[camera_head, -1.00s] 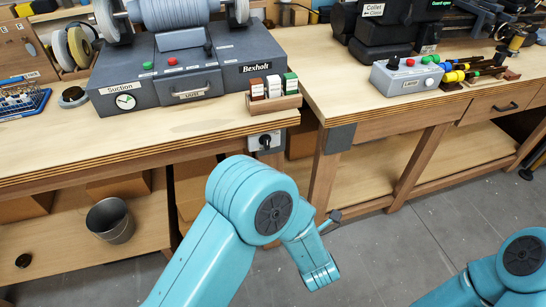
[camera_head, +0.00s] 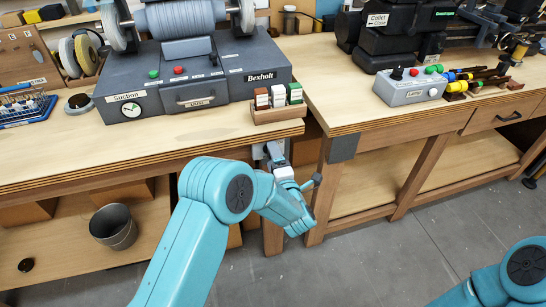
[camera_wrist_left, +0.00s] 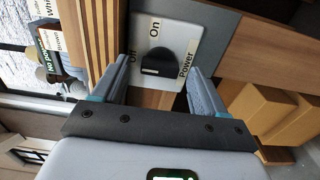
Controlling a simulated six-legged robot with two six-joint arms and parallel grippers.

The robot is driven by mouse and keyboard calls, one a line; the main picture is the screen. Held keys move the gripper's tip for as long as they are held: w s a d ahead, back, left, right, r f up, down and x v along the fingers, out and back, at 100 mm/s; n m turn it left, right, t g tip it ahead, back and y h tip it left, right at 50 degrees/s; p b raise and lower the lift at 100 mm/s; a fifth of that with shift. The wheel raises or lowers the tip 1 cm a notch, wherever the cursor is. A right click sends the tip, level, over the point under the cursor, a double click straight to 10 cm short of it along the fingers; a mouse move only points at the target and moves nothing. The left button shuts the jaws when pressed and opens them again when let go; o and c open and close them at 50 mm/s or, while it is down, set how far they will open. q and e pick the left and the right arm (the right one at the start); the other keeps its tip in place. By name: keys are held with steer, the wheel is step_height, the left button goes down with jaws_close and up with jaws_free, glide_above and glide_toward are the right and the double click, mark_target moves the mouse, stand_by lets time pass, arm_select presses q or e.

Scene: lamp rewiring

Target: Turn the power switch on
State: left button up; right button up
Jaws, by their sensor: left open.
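The power switch is a black knob (camera_wrist_left: 156,64) on a pale plate (camera_wrist_left: 181,35) fixed under the bench edge. The plate carries the words "On", "Off" and "Power". The knob's pale mark lies on its side near "Off"; I cannot tell its exact setting. My left gripper (camera_wrist_left: 154,76) is open, with one finger on each side of the knob; contact is not clear. In the head view the left gripper (camera_head: 275,152) reaches under the bench edge and hides most of the switch. A teal part of my right arm shows at lower right; its gripper is out of view.
The wooden bench edge (camera_head: 150,158) runs just above the left gripper. A small rack (camera_head: 277,113) of labelled blocks stands above the switch. A grey grinder base (camera_head: 190,90) is behind it. A metal bucket (camera_head: 114,227) sits on the lower shelf.

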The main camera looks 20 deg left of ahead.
arm_select(q)
steer(key=shift+w+a, duration=0.15)
steer(key=shift+w, duration=0.05)
steer(key=c, duration=1.1)
steer(key=shift+o, duration=0.2)
steer(key=m+b, duration=0.4)
steer(key=m, duration=1.3)
steer(key=shift+m, duration=0.4)
